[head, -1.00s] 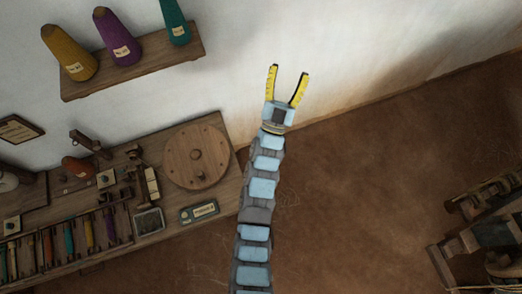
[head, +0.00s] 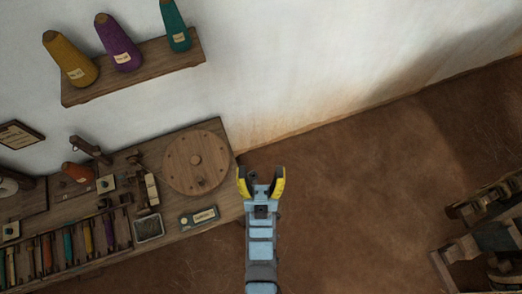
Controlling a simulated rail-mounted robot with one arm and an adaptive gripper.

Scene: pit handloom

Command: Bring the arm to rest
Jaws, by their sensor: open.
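My gripper (head: 261,180) is at the lower middle of the head view, just off the right end of the wooden bench. Its two yellow and black fingers are spread apart, with nothing between them. My arm, made of pale blue and grey segments, comes up from the bottom edge of the picture. The gripper appears over the brown floor and is not seen touching anything.
A wooden bench (head: 170,232) at the left carries a round wooden disc (head: 195,162), a labelled box (head: 200,216) and several coloured bobbins. A shelf (head: 135,75) holds three yarn cones. A wooden frame (head: 480,235) stands at the right. The floor (head: 350,210) between is clear.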

